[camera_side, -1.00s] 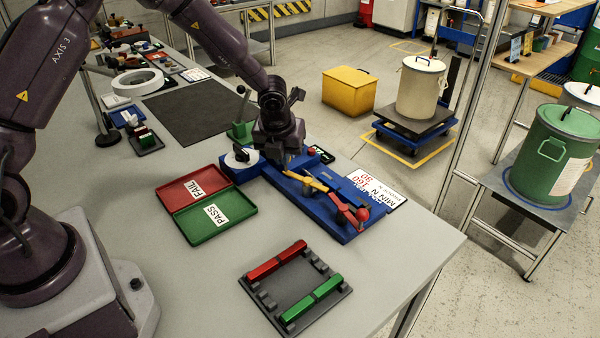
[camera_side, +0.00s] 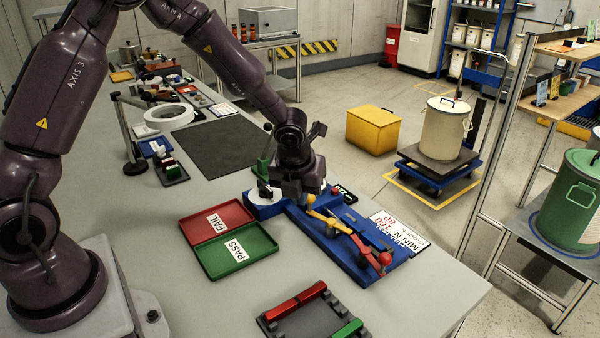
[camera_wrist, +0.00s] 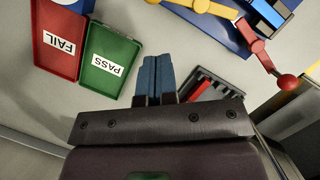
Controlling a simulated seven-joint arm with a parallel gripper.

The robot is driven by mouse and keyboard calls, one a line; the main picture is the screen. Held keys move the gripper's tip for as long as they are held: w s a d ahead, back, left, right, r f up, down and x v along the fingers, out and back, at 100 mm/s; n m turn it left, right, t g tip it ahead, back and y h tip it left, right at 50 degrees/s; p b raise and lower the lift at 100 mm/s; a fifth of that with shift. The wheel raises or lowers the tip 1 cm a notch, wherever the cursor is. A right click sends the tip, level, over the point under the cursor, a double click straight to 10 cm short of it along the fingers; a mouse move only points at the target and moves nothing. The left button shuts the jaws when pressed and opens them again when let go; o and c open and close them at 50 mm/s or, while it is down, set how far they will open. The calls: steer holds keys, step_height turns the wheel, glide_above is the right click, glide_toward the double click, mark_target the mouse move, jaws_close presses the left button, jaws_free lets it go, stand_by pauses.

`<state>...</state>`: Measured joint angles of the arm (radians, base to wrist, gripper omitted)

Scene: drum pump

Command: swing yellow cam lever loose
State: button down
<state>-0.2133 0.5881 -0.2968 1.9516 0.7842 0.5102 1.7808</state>
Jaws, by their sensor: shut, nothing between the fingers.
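The yellow cam lever (camera_side: 328,220) lies along the blue fixture (camera_side: 368,272), with an orange knob at its end close to my gripper. The lever also shows at the top of the wrist view (camera_wrist: 208,8). A red lever (camera_wrist: 262,55) with a red ball end joins on beyond it; the ball (camera_side: 384,258) is at the fixture's front. My gripper (camera_side: 291,192) is low over the fixture's back left end, beside the knob. In the wrist view its blue fingers (camera_wrist: 152,78) are together and empty. In the side view the fingertips are mostly hidden, so I cannot tell contact.
The red FAIL tray (camera_side: 207,230) and green PASS tray (camera_side: 213,262) lie left of the fixture. A dark rack (camera_side: 315,322) with red and green bars stands in front. A white printed card (camera_side: 412,238) lies at the right. Bare grey table lies between the trays and rack.

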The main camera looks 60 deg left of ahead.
steer(key=v, duration=0.7)
steer(key=shift+d+r, duration=0.1)
steer(key=shift+r, duration=0.05)
